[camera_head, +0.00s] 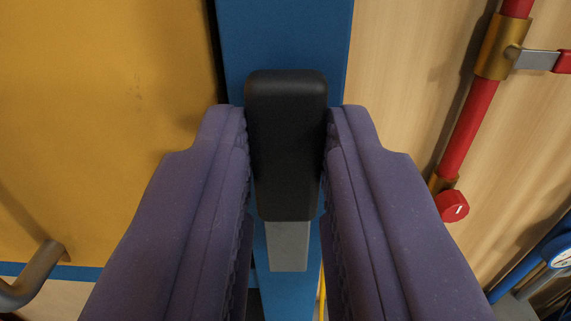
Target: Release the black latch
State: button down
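The black latch (286,150) is an upright, rounded black block in the middle of the view, in front of a blue vertical post. A grey plate (288,246) shows just below it. My gripper (287,155) has one purple finger on each side of the latch. Both fingertips appear to press against the latch's sides, with the latch between them. The back of the latch and how it joins the post are hidden.
A yellow panel (100,110) fills the left, with a grey bar handle (35,277) at lower left. A red pipe (470,125) with brass fittings, a grey lever (537,60) and a red knob (452,206) stands at right before a wooden wall. A blue pipe shows at lower right.

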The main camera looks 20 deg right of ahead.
jog(key=c, duration=1.1)
grip_release()
jog(key=shift+o, duration=0.7)
jog(key=shift+s+d, duration=0.1)
jog(key=shift+s+a+f, duration=0.1)
jog(key=shift+s+a, duration=0.1)
jog(key=shift+s, duration=0.1)
jog(key=b+v, duration=0.3)
jog(key=v, duration=0.4)
